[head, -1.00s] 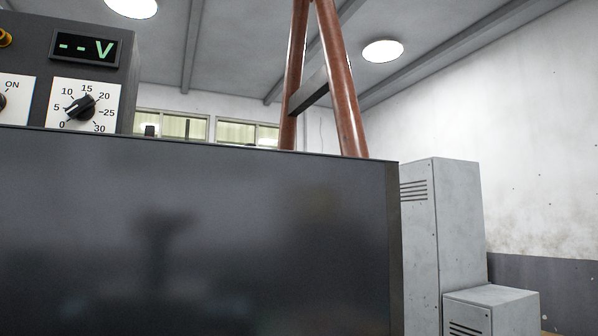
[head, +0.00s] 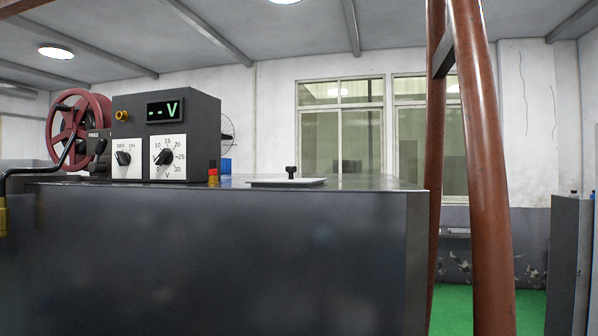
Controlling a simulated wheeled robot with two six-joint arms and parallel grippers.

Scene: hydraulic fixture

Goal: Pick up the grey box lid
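A flat, light grey plate (head: 262,182) with a black knob on top lies on the dark bench top in the head view, right of the voltage unit. It looks like the grey box lid, but it is seen almost edge-on, so I cannot tell what is beneath it. Neither of my grippers is in view.
The dark bench (head: 230,255) fills the lower left, its front facing me. On it stand a voltage unit (head: 190,112) with dials, a red handwheel (head: 78,128) and a small red-yellow part (head: 213,172). Brown-red posts (head: 485,170) rise at the right. Green floor (head: 520,312) shows beyond.

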